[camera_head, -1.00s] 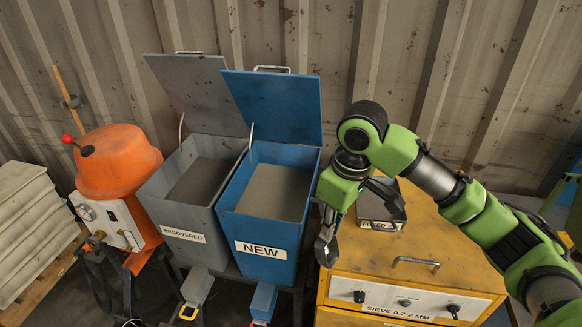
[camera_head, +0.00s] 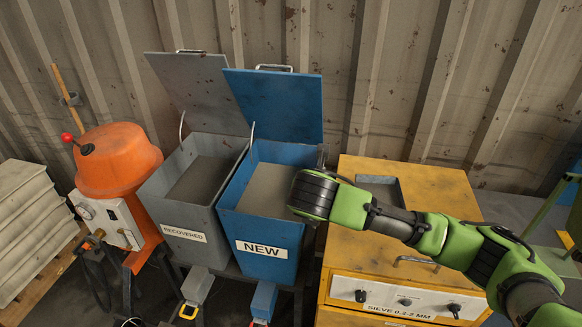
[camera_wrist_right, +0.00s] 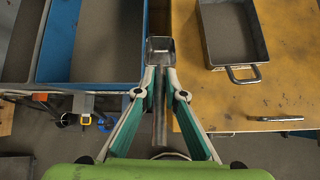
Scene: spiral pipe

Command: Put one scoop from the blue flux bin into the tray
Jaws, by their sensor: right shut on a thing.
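The blue bin marked NEW (camera_head: 258,232) stands open and holds grey flux (camera_head: 268,190); its right part also shows in the wrist view (camera_wrist_right: 92,68). The tray (camera_wrist_right: 204,32), a shallow metal pan with a loop handle, sits on the yellow sieve cabinet; my arm partly covers it in the head view (camera_head: 391,184). My right gripper (camera_wrist_right: 160,76) is shut on the handle of a small metal scoop (camera_wrist_right: 161,46), over the gap between bin and cabinet. Whether the scoop holds flux is unclear. In the head view my wrist hides the gripper and scoop.
The grey RECOVERED bin (camera_head: 186,232) stands open left of the blue one. An orange pot-shaped machine (camera_head: 118,168) is farther left. Raised lids (camera_head: 275,105) and the corrugated wall stand behind the bins.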

